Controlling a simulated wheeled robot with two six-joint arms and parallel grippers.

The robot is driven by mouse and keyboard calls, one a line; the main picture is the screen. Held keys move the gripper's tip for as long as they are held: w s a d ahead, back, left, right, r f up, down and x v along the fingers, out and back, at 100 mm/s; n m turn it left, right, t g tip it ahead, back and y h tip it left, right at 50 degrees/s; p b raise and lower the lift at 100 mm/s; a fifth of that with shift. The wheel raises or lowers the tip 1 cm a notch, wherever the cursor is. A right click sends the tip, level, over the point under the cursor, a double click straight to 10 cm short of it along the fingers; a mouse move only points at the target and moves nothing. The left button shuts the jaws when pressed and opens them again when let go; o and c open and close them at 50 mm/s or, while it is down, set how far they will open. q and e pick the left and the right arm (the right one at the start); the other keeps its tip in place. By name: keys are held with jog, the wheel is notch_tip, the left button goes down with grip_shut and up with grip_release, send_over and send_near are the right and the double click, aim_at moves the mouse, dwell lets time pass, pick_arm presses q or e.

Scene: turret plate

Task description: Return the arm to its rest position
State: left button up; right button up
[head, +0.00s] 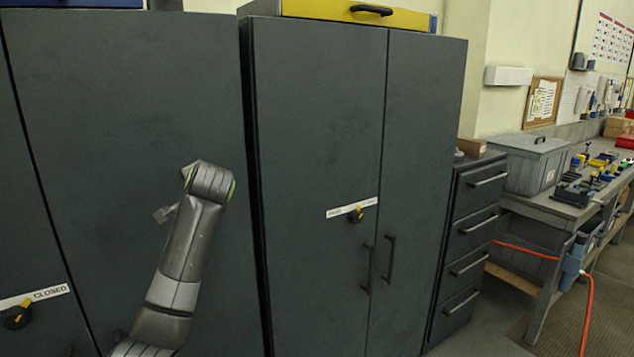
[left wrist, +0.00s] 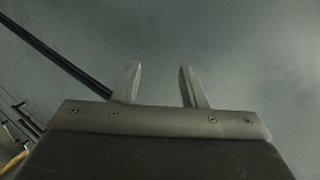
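My left arm (head: 187,245) comes up from the bottom left in the head view, bent at a joint near the top, in front of the dark grey cabinet doors. In the left wrist view my left gripper (left wrist: 158,68) has its two fingers well apart with nothing between them. A plain grey surface fills the view beyond the fingertips, with a dark diagonal line at left. I cannot tell how close the fingers are to that surface. In the head view the fingers are not clearly seen. My right gripper is in neither view.
A tall grey cabinet (head: 315,130) with shut doors, two handles and a knob plate (head: 352,209) stands in the middle. Another knob plate (head: 38,297) at left reads CLOSED. A drawer unit (head: 470,240) and cluttered workbench (head: 548,205) stand at right. An orange cable (head: 588,315) hangs there.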

pick_arm(q)
jog(key=s+a+f+n+g+h, duration=0.15)
jog(key=s+f, duration=0.25)
jog(key=f, duration=0.6)
jog(key=s+a+f+n+g, duration=0.15)
jog(key=s+f, duration=0.25)
jog(key=f, duration=0.6)
jog(key=s+a+f+n+g+h, duration=0.1)
jog(key=s+a+f, duration=0.1)
jog(key=s+f, duration=1.15)
jog(key=s+f+n+g+h, duration=0.1)
jog(key=s+f+n+g, duration=0.15)
jog(key=s, duration=1.35)
jog(key=s+f+n+g+h, duration=0.1)
jog(key=s+f+n, duration=0.25)
jog(key=s, duration=1.15)
notch_tip(320, 180, down, 28)
jog(key=a+g+b, duration=0.1)
jog(key=g+b, duration=0.1)
jog(key=b, duration=0.2)
jog(key=s+d+f+b, duration=0.1)
jog(key=s+f+b, duration=0.1)
jog(key=s+f, duration=1.4)
notch_tip(320, 180, down, 4)
jog(key=shift+r+m+g+h+b, duration=0.2)
jog(key=shift+m+g+h+b, duration=0.15)
jog(key=shift+m+g+b, duration=0.1)
